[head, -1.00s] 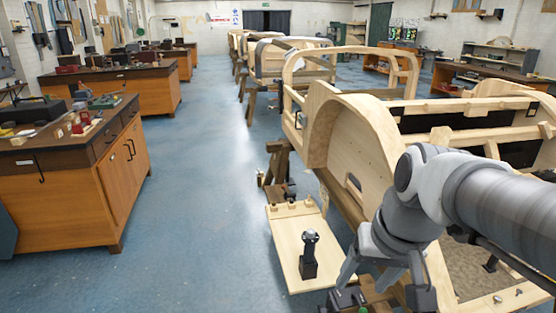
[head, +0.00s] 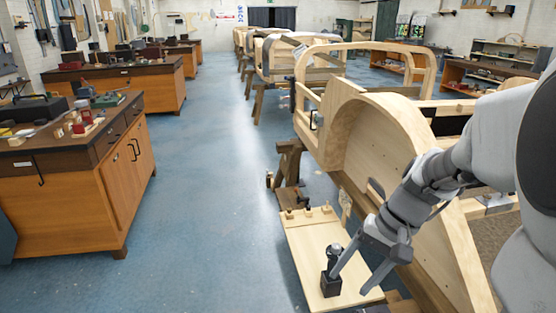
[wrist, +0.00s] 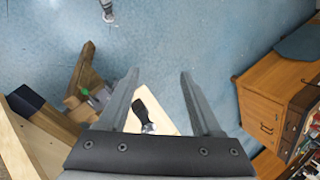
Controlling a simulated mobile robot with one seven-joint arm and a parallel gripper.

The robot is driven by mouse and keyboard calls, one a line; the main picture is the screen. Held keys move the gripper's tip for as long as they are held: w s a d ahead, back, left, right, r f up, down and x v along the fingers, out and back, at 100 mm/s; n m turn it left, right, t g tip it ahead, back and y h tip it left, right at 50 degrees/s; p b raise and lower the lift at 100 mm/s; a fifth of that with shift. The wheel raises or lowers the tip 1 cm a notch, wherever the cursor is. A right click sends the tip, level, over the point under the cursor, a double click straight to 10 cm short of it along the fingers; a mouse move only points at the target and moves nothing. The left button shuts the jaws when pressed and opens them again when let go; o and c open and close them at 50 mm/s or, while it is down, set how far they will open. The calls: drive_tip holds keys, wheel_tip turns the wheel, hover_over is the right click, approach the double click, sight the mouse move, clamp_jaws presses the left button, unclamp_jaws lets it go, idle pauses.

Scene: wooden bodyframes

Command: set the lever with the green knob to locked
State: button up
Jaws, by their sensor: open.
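A small green spot (wrist: 83,92), possibly the green knob, shows left of my fingers in the wrist view, among wooden and grey parts. Its lever's position cannot be made out, and I cannot pick it out in the head view. A different lever with a grey knob (head: 335,249) stands on a black block (head: 331,285) on a pale board. My gripper (head: 349,283) is open over this board, its fingers pointing down and left, one overlapping the block in view. In the wrist view, a dark piece with a silvery end (wrist: 147,126) shows between the open fingers (wrist: 160,75).
The pale board (head: 315,238) adjoins a wooden body frame (head: 350,125) on the right, close to my arm. A dark wooden stand (head: 290,162) is behind the board. Workbenches (head: 75,185) line the left. The blue floor between is clear.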

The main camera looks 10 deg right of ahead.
drive_tip(key=w+d+f+m+t+y+b, duration=0.2)
drive_tip(key=d+f+m+t+y, duration=0.35)
drive_tip(key=f, duration=0.65)
drive_tip(key=w+d+f+m+t+y+b, duration=0.2)
drive_tip(key=d+f+m, duration=0.55)
drive_tip(key=f, duration=0.35)
drive_tip(key=s+d+f+m+t+h+b, duration=0.25)
drive_tip(key=d+f+m+t+h, duration=0.35)
drive_tip(key=f, duration=0.4)
drive_tip(key=s+d+f+m+t+h+b, duration=0.1)
drive_tip(key=s+d+f+m+t+h, duration=0.3)
drive_tip(key=f+m, duration=0.5)
drive_tip(key=shift+n+h, duration=0.25)
drive_tip(key=shift+n, duration=0.15)
drive_tip(key=w, duration=0.5)
drive_tip(key=w+b, duration=0.1)
drive_tip(key=w, duration=0.5)
drive_tip(key=w+f, duration=0.1)
drive_tip(key=w, duration=0.5)
drive_tip(key=shift+w+a+f+b, duration=0.1)
drive_tip(key=shift+w+a+b, duration=0.05)
drive_tip(key=shift+a+b, duration=0.25)
drive_tip(key=shift+d, duration=0.1)
clamp_jaws()
